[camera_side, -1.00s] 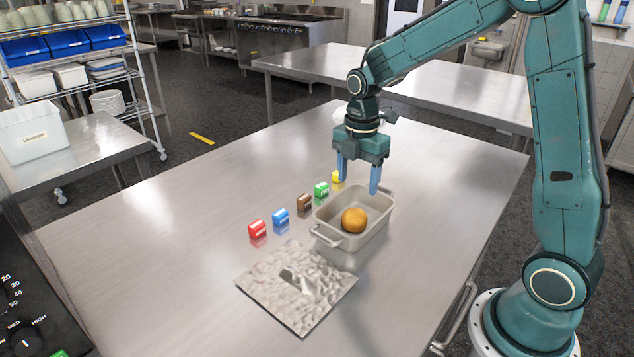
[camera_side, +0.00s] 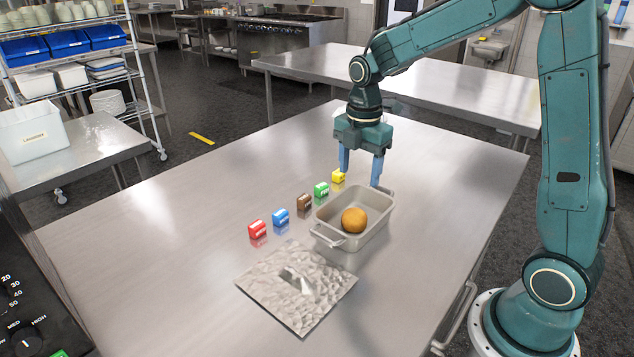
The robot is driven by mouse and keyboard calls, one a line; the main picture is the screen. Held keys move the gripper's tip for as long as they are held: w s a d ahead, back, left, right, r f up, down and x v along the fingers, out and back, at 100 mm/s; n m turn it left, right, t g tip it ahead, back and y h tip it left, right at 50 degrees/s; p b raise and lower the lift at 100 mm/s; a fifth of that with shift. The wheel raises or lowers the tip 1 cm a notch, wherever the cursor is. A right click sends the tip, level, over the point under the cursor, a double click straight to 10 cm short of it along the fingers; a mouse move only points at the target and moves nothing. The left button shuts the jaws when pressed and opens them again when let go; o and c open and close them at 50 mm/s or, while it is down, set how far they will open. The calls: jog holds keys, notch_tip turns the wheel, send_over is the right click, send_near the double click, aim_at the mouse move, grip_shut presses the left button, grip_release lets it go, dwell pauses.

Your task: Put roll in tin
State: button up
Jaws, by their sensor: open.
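The roll (camera_side: 354,220), round and golden brown, sits inside the tin (camera_side: 376,238), a grey rectangular pan with a handle at each end. The roll lies toward the front part of the tin. My gripper (camera_side: 361,180) is open and empty, with blue fingers pointing down. In the picture it is above the far end of the tin, close to the far handle; I cannot tell its exact height. A square, crinkled grey lid (camera_side: 316,312) with a raised handle lies flat on the table in front of the tin.
To the left of the tin stands a row of small blocks: red (camera_side: 257,229), blue (camera_side: 280,217), brown (camera_side: 304,202), green (camera_side: 321,189) and yellow (camera_side: 338,176). The left side of the steel table (camera_side: 150,225) is clear. A black control panel (camera_side: 30,310) is at the lower left.

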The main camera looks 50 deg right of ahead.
jog(key=s+a+r+m+t, duration=0.2)
jog(key=s+r+m, duration=0.3)
jog(key=s+m, duration=0.3)
jog(key=s+a+r+m+t, duration=0.3)
jog(key=s+m, duration=0.6)
jog(key=s, duration=0.3)
jog(key=shift+s+a+r+m, duration=0.3)
jog(key=shift+s+a+r, duration=0.1)
jog(key=shift+a+r, duration=0.55)
